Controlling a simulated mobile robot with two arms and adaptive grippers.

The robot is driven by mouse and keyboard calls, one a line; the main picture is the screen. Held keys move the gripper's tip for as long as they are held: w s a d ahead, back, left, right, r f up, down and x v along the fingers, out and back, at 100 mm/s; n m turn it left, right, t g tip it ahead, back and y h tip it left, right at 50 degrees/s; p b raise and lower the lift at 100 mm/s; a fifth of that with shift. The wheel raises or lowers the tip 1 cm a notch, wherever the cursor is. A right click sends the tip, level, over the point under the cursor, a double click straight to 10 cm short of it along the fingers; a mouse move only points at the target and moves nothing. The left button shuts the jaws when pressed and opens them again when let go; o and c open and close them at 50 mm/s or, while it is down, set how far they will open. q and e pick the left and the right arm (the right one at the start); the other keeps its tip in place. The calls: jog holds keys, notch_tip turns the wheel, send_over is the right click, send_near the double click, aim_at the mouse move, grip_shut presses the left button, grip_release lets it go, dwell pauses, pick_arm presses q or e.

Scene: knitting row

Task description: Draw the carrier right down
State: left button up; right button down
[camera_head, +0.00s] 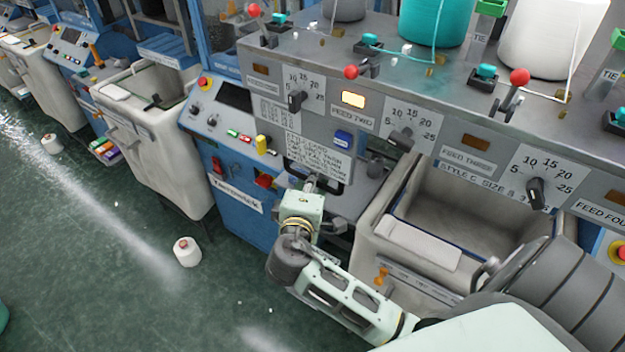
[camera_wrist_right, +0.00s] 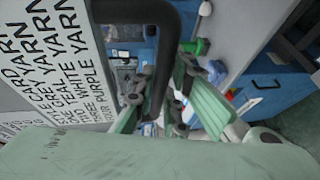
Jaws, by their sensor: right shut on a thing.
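My right gripper (camera_head: 314,186) is at the front of the grey machine, just below the white printed card (camera_head: 318,152). In the right wrist view its two fingers (camera_wrist_right: 180,92) are closed on a black looped handle (camera_wrist_right: 160,60), which I take to be the carrier's. The handle stands upright beside the card in that view. In the head view my own wrist hides most of the handle and the fingertips, and the carrier's body cannot be made out. My left gripper is not in view.
Dials and a lit FEED TWO lamp (camera_head: 353,99) line the panel above. Red-knobbed levers (camera_head: 351,72) and yarn cones (camera_head: 433,22) sit on top. A beige bin (camera_head: 385,215) stands to the right of the gripper. A white cone (camera_head: 187,252) lies on the open green floor.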

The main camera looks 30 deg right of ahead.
jog(key=shift+f, duration=0.1)
dwell(0.3)
notch_tip(320, 180, down, 23)
jog(key=b, duration=1.8)
jog(key=shift+s+a, duration=0.15)
jog(key=shift+s, duration=0.05)
jog(key=c, duration=1.8)
grip_release()
jog(key=shift+w, duration=0.1)
jog(key=shift+r, duration=0.25)
jog(key=v, duration=1.2)
